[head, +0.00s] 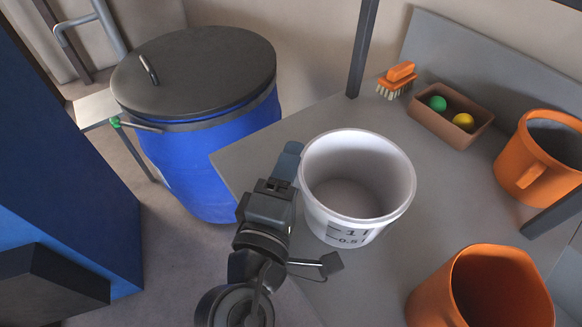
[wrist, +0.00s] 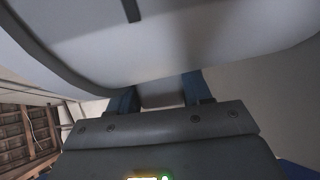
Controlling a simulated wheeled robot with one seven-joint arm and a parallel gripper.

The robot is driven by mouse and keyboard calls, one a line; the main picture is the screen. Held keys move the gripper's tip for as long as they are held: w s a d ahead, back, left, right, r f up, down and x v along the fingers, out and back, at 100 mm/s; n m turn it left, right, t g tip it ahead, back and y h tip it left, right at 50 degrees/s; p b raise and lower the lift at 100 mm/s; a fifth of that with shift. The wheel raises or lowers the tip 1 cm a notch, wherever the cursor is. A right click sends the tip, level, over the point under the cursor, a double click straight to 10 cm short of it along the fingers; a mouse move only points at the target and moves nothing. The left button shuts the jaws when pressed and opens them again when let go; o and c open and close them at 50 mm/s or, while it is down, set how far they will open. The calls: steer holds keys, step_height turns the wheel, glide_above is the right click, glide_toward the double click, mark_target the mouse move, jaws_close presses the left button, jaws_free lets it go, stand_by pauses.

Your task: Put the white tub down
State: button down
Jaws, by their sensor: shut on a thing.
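The white tub (head: 345,226) is upright and looks empty, with dark measuring marks on its near side. In the head view it shows over the left part of the grey table; I cannot tell whether its base touches the top. My gripper (head: 288,163) is at the tub's left side, shut on it. In the wrist view the tub's pale wall (wrist: 200,40) fills the top, and the blue fingers of my gripper (wrist: 160,95) reach up to it. The fingertips are partly hidden by the tub.
The grey table (head: 265,143) has free room behind the tub. To the right stand an orange jug (head: 534,178) and another orange container (head: 440,300). A brown box (head: 439,128) with a green and a yellow ball and an orange brush (head: 400,73) lie behind. A blue drum (head: 190,165) stands left.

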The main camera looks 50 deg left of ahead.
steer(key=shift+f, duration=0.15)
steer(key=shift+c, duration=2.4)
jaws_free()
steer(key=shift+s+r, duration=0.1)
steer(key=shift+r, duration=0.1)
steer(key=b+v, duration=0.1)
steer(key=v, duration=1)
steer(key=shift+s+d, duration=0.25)
steer(key=shift+s, duration=0.1)
